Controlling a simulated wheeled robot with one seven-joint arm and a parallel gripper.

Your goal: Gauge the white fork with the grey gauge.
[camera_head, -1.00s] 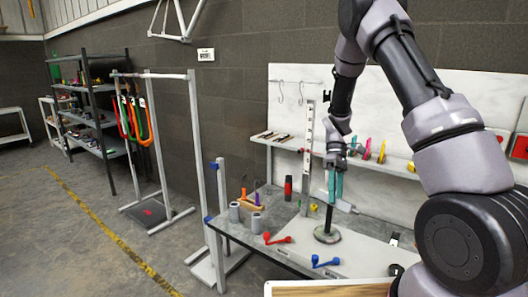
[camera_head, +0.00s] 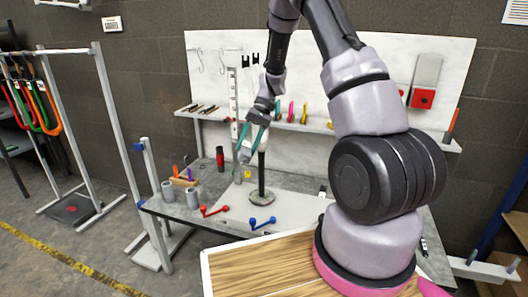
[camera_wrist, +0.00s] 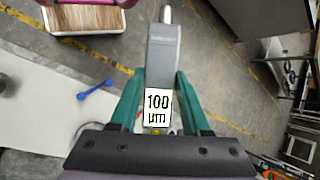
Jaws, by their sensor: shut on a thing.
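My gripper (camera_wrist: 160,80) is shut on the grey gauge (camera_wrist: 163,50). The gauge has a white display reading "100 µm" and a pale tip at its far end. In the head view my gripper (camera_head: 253,137) holds the gauge (camera_head: 244,155) up in front of the workbench, near a dark upright post on a round base. Red, orange and green forks (camera_head: 40,108) hang on a rack at the left of the head view. I cannot make out a white fork for certain; a white tubular piece (camera_head: 65,4) on the wall is mostly cut off at the top edge.
The grey bench (camera_head: 190,220) carries grey cylinders, a red and a blue handle and a round-based stand (camera_head: 262,197). A wooden-topped surface (camera_head: 260,268) is at the front. The floor left of the bench, with its yellow line (camera_head: 60,258), is mostly free.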

